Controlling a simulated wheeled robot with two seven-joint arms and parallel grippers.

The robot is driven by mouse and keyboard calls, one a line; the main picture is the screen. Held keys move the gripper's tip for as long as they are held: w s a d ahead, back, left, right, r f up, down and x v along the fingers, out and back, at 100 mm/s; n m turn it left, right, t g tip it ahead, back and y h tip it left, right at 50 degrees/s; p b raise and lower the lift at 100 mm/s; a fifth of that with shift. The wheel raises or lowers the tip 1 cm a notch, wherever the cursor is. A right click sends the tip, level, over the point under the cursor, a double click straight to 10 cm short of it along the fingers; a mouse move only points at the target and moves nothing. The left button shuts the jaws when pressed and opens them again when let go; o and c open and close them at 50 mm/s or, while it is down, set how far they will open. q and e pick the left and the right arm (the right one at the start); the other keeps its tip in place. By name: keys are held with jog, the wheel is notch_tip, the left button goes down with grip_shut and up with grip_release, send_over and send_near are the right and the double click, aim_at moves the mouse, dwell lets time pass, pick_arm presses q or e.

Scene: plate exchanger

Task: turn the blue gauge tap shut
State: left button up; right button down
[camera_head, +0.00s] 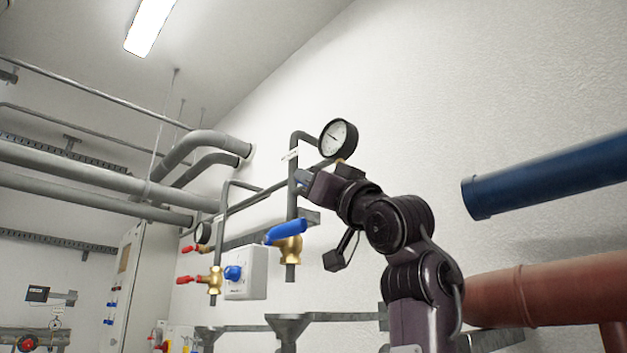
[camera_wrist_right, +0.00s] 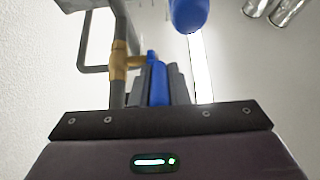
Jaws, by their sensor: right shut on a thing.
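The round pressure gauge (camera_head: 338,138) with a black rim sits on a bent grey pipe by the wall. Below and left of it, my right gripper (camera_head: 304,179) reaches in from the right and covers most of the gauge tap. A little blue of the tap handle shows at its fingertips. In the right wrist view, my fingers (camera_wrist_right: 160,85) are shut on the narrow blue gauge tap handle (camera_wrist_right: 157,82). The handle's brass body (camera_wrist_right: 120,65) sits on the grey pipe to the left. My left gripper is out of view.
A larger blue lever (camera_head: 286,231) on a brass valve (camera_head: 290,248) is just below my gripper; a blue rounded end (camera_wrist_right: 188,12) hangs near the top of the wrist view. Red-handled taps (camera_head: 190,249) are farther left. Blue (camera_head: 545,179) and red-brown (camera_head: 545,287) pipes flank the right.

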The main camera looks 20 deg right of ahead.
jog(key=shift+r, duration=0.15)
jog(key=c, duration=1.7)
grip_release()
jog(key=o, duration=0.3)
jog(key=shift+w+a, duration=0.1)
jog(key=shift+w, duration=0.05)
jog(key=b+v, duration=0.4)
jog(key=v, duration=0.4)
jog(key=shift+b, duration=0.3)
jog(key=shift+w, duration=0.15)
